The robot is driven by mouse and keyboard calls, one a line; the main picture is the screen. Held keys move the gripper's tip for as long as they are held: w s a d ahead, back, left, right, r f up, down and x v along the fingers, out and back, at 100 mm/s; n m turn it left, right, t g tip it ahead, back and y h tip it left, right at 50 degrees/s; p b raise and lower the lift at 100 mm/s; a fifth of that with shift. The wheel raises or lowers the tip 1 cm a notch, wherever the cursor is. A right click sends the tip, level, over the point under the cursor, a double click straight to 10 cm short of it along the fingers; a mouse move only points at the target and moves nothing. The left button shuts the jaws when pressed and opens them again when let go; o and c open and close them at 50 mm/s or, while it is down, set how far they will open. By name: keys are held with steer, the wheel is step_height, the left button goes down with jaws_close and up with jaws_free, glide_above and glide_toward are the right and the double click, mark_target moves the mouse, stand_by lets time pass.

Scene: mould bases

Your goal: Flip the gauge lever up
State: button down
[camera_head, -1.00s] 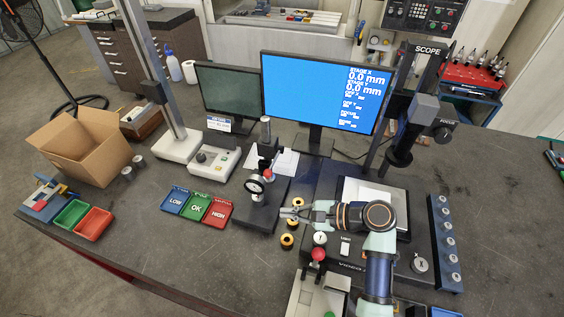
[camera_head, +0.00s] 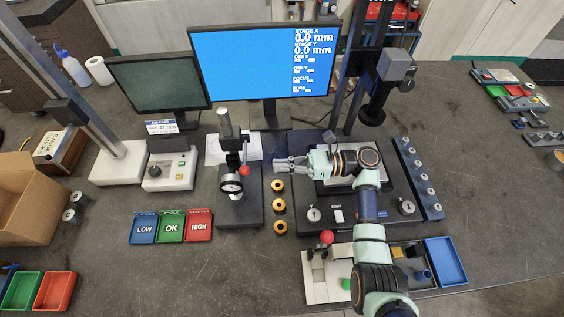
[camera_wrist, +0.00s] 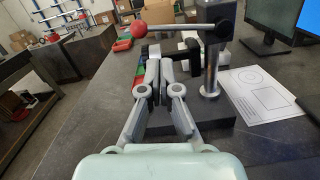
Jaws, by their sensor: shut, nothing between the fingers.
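The dial gauge (camera_head: 231,186) stands on a dark base plate with a vertical post. Its lever ends in a red ball (camera_head: 244,171), just right of the post. In the wrist view the lever (camera_wrist: 178,27) runs nearly level from the post (camera_wrist: 212,65) out to the red ball (camera_wrist: 138,29) at left. My gripper (camera_head: 278,165) is to the right of the red ball and points left at it, with a gap between them. In the wrist view the fingertips (camera_wrist: 157,68) are together and empty, and appear below the lever without visible contact.
Several brass rings (camera_head: 278,185) lie in a column right of the gauge base. LOW, OK and HIGH trays (camera_head: 171,227) are at front left. A paper sheet (camera_wrist: 250,93) lies by the post. The scope stage (camera_head: 310,215) lies under my arm.

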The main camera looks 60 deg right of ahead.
mark_target(245, 153)
steer(key=x, duration=0.6)
steer(key=shift+w+a, duration=0.2)
steer(key=shift+w, duration=0.15)
steer(key=shift+r+p, duration=0.2)
steer(key=shift+p, duration=0.15)
